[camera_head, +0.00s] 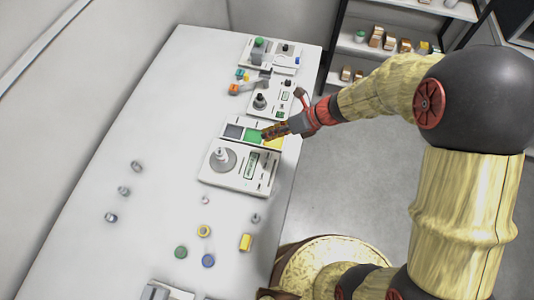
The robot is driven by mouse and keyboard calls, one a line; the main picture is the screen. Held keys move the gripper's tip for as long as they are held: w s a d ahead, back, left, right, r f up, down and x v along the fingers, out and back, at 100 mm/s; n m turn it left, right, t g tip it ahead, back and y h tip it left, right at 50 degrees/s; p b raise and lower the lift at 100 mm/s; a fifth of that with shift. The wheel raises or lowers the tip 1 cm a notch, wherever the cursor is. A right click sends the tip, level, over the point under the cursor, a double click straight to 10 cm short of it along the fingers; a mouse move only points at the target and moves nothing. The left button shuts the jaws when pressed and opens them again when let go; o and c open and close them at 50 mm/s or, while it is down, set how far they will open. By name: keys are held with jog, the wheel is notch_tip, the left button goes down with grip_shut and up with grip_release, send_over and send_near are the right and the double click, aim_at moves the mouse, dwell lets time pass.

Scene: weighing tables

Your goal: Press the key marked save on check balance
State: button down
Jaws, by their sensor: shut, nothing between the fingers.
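Several white balance-like devices stand along the right side of the long white table. The nearest one (212,181) has a round grey pan with a weight on it, a small display and dark marks that may be keys. I cannot read any label, so I cannot tell which is the check balance or which key is marked save. My gripper (267,134) is shut and empty. It is over a white panel with dark, green (252,136) and yellow squares, just behind the nearest device. I cannot tell whether its tip touches the panel. The gripper hides part of the squares.
Two more devices (284,110) and (289,62) stand farther back. The table's left middle is clear. Shelves (385,54) stand behind my arm.

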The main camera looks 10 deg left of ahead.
jog(key=shift+f, duration=0.1)
jog(key=b, duration=0.7)
send_over(269, 153)
notch_tip(269, 153, down, 6)
jog(key=shift+f, duration=0.15)
jog(key=shift+f+b, duration=0.5)
jog(key=shift+f, duration=0.6)
jog(key=shift+f, duration=0.2)
jog(key=shift+f, duration=0.2)
jog(key=shift+f, duration=0.4)
dwell(0.6)
jog(key=shift+r, duration=0.1)
jog(key=shift+r+p, duration=0.75)
jog(key=shift+p, duration=0.15)
